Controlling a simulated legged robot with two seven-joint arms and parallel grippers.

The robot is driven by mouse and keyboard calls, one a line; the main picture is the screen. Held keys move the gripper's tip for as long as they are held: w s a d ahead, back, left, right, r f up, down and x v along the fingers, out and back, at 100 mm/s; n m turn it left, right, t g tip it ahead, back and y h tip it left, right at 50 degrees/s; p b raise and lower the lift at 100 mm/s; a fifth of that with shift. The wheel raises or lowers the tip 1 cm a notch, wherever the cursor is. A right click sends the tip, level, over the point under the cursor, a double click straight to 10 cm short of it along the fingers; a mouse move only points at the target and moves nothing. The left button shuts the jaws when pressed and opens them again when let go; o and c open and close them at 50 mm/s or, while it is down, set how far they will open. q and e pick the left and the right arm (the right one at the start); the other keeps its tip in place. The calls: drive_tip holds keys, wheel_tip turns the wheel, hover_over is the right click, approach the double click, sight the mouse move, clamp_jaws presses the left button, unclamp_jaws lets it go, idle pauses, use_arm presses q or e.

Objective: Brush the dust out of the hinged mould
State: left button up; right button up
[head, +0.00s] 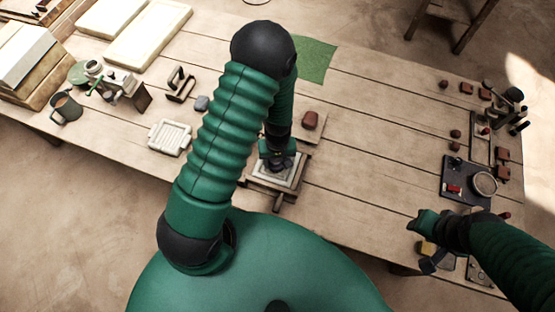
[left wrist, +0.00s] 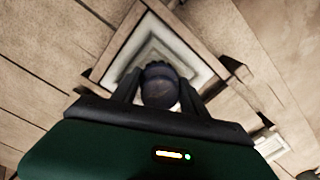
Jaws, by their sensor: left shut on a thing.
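The mould (head: 289,180) sits at the near edge of the table, open side up, with a pale stepped square recess. It also shows in the left wrist view (left wrist: 192,50). My left gripper (head: 279,160) is directly above it, pointing down. In the left wrist view its fingers are shut on a dark, round-topped thing (left wrist: 159,86), probably the brush's handle. The bristles are hidden beneath, so I cannot tell whether they touch the recess. No dust can be made out. My right gripper (head: 432,264) is at the table's near right edge, its jaws unclear.
A board with a red-brown block (head: 310,120) lies just behind the mould. A white ribbed tray (head: 169,138) is to the left. A dark tray with a round dish (head: 485,183) and several small blocks stand at right. The table between is clear. A green cloth (head: 316,60) lies behind.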

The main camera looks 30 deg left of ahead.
use_arm(q)
wheel_tip(320, 180, up, 8)
drive_tip(key=p, duration=0.6)
drive_tip(key=shift+r+p, duration=0.1)
drive_tip(key=shift+p, duration=0.25)
drive_tip(key=shift+w, duration=0.1)
